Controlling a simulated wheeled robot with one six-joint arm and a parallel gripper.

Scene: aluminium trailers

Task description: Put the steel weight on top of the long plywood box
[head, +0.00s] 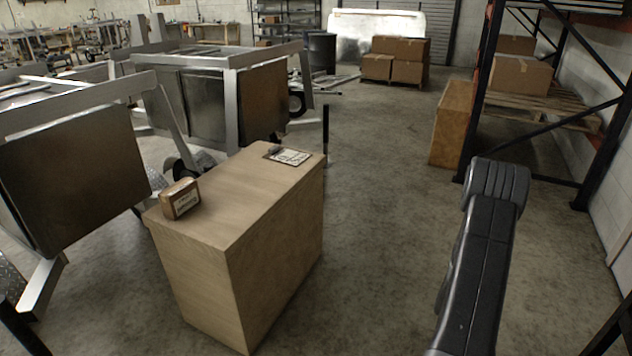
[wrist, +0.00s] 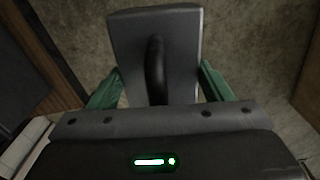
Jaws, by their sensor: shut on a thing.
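In the wrist view, my gripper (wrist: 160,84) has its green fingers shut on the steel weight (wrist: 185,45), a grey block with a dark curved handle. The concrete floor shows beyond it. The head view shows my arm at the right but neither the gripper nor the weight. A long, pale plywood box (head: 285,235) stands on the floor left of centre in the head view. A small brown package (head: 180,198) sits at the left of its top, and a clipboard with paper (head: 289,156) lies at the far end. The middle of the top is bare.
Aluminium trailers (head: 205,55) stand at the left, close to the box. Another wooden box (head: 453,122) stands beside the rack (head: 527,180) at the right. Cartons (head: 400,58) are stacked at the back. The floor between the plywood box and the rack is clear.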

